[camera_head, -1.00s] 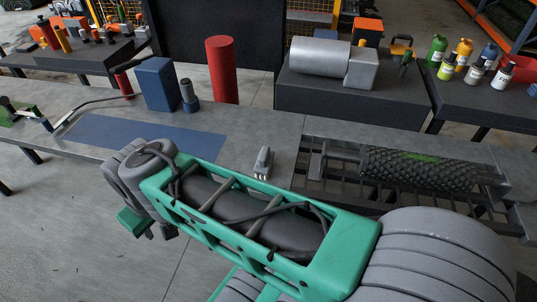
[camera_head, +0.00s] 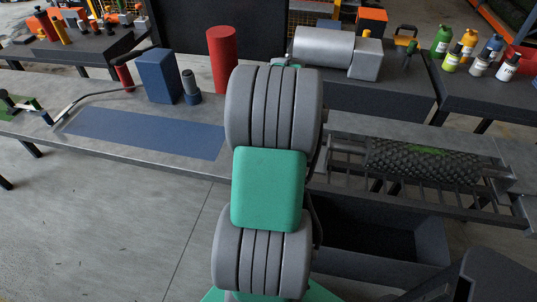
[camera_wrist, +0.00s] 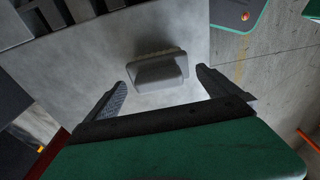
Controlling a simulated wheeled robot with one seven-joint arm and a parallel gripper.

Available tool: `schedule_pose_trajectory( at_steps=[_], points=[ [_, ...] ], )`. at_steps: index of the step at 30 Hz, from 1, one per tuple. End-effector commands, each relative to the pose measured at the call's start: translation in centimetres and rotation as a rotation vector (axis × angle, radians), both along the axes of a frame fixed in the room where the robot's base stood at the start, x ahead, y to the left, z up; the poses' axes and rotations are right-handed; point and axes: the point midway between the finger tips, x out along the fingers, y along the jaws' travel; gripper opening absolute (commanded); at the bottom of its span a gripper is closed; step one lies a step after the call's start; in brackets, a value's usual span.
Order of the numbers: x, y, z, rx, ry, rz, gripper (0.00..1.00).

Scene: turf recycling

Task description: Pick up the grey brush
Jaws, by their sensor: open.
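The grey brush (camera_wrist: 158,68) lies on the grey table top (camera_wrist: 190,30) in the wrist view, a small block with a rounded, raised top. My gripper (camera_wrist: 161,78) is open, with one finger to the left of the brush and one to the right. A gap shows on each side, and nothing is held. I cannot tell how far the fingertips are above the table. In the head view my arm hides both the brush and the gripper.
On the table in the head view are a blue mat (camera_head: 150,133), a blue block (camera_head: 158,76) and a red cylinder (camera_head: 222,60). A grated section with a dark textured roller (camera_head: 420,160) is to the right, above a dark bin (camera_head: 385,268).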

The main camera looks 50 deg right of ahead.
Motion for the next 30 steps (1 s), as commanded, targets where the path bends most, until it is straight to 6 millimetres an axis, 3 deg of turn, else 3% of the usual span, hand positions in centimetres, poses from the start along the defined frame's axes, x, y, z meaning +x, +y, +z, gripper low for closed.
schedule_pose_trajectory(
  at_steps=[6, 14, 30],
  points=[
    [0.4, 0.1, -3.7, 0.002, 0.002, -0.001, 1.0],
    [0.5, 0.0, -4.2, -0.001, 0.001, -0.002, 1.0],
    [0.5, 0.0, -4.2, -0.001, 0.001, -0.002, 0.57]
  ],
)
